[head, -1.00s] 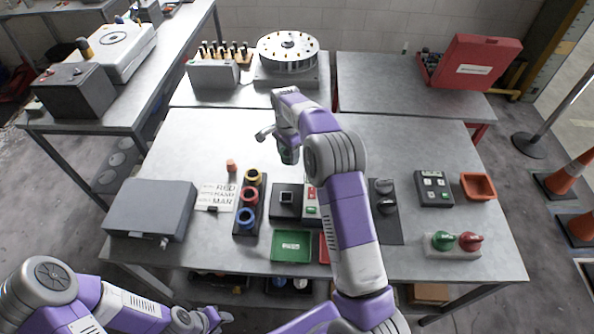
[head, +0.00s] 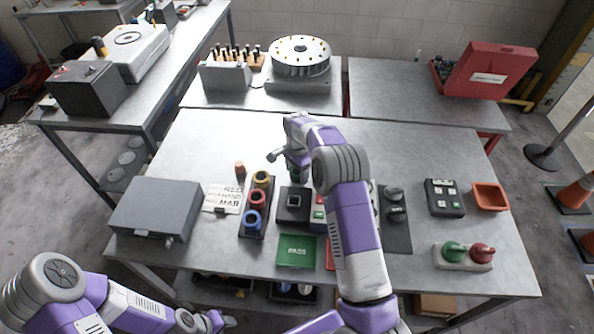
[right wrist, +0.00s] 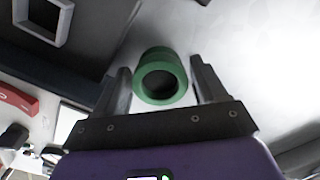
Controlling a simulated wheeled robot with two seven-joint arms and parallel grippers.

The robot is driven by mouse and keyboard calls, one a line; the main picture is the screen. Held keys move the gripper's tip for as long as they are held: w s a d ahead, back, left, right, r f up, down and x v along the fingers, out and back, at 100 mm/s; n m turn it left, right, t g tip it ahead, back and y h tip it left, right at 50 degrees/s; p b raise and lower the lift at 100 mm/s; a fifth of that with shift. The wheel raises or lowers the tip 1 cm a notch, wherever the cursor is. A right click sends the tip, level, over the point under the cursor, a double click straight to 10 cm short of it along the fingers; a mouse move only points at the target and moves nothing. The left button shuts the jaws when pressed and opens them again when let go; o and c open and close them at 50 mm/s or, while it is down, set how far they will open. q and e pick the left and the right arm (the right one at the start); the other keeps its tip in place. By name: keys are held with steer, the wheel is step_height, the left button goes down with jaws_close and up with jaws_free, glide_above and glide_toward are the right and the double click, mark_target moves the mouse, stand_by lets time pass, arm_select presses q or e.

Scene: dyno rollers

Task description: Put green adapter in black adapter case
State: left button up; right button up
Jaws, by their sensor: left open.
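My right gripper (head: 292,165) is over the middle of the table, behind the black box with a square frame (head: 293,218). The adapter is mostly hidden in the head view. The box's square frame shows at the wrist view's upper left (right wrist: 45,20). Left of it stands a black case (head: 247,233) with yellow, red and blue ring adapters. My left gripper (head: 222,321) is open and empty at the bottom edge.
A green tray (head: 297,250) lies in front of the black box. A grey case (head: 155,207) and a printed card (head: 223,197) are on the left. A black button panel (head: 444,197) and an orange tray (head: 490,196) are on the right. The table's back is clear.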

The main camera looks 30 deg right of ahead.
steer(key=shift+o, duration=0.9)
steer(key=shift+r, duration=0.1)
